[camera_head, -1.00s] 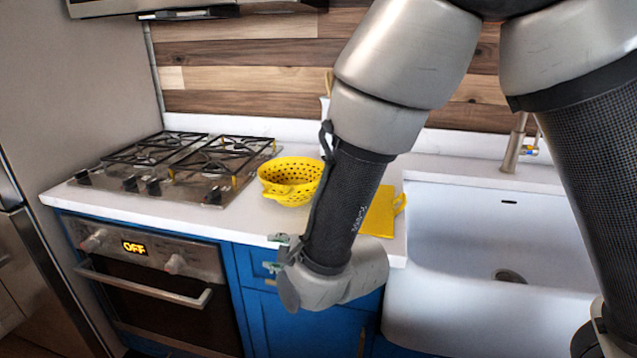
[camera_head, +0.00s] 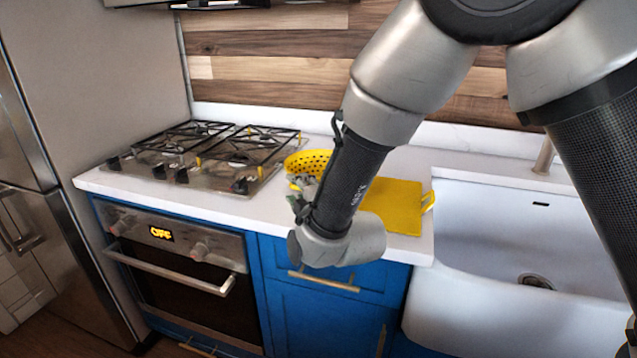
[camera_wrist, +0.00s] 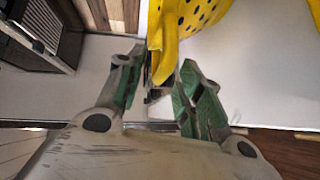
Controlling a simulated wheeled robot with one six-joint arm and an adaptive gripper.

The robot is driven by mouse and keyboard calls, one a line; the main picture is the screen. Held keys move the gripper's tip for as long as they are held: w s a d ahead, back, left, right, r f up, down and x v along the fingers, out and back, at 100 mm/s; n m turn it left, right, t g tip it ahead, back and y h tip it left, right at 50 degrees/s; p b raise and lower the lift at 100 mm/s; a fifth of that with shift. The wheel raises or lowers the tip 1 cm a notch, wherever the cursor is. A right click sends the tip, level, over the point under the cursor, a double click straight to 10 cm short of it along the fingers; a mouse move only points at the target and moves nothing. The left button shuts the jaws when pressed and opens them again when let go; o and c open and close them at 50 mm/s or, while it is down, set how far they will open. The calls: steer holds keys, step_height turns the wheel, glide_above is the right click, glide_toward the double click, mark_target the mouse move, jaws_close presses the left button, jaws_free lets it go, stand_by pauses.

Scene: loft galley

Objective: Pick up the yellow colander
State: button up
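The yellow colander (camera_head: 308,163) stands on the white counter between the cooktop and a yellow board. My forearm and gripper cover its right and front parts in the head view. My gripper (camera_head: 302,192) is at its front side. In the wrist view the colander (camera_wrist: 191,17) fills the top middle, with its holes showing. A yellow edge of it reaches down between the two fingertips of my gripper (camera_wrist: 163,72). The fingers are apart, one on each side of that edge. Firm contact does not show.
A yellow board (camera_head: 398,207) with a handle lies right of the colander, partly behind my arm. The gas cooktop (camera_head: 215,160) is on the left. The white sink (camera_head: 490,225) is on the right. Blue cabinets (camera_head: 330,310) and the oven (camera_head: 180,275) are below the counter edge.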

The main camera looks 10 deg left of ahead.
steer(key=shift+a, duration=0.1)
steer(key=shift+c, duration=0.3)
jaws_close()
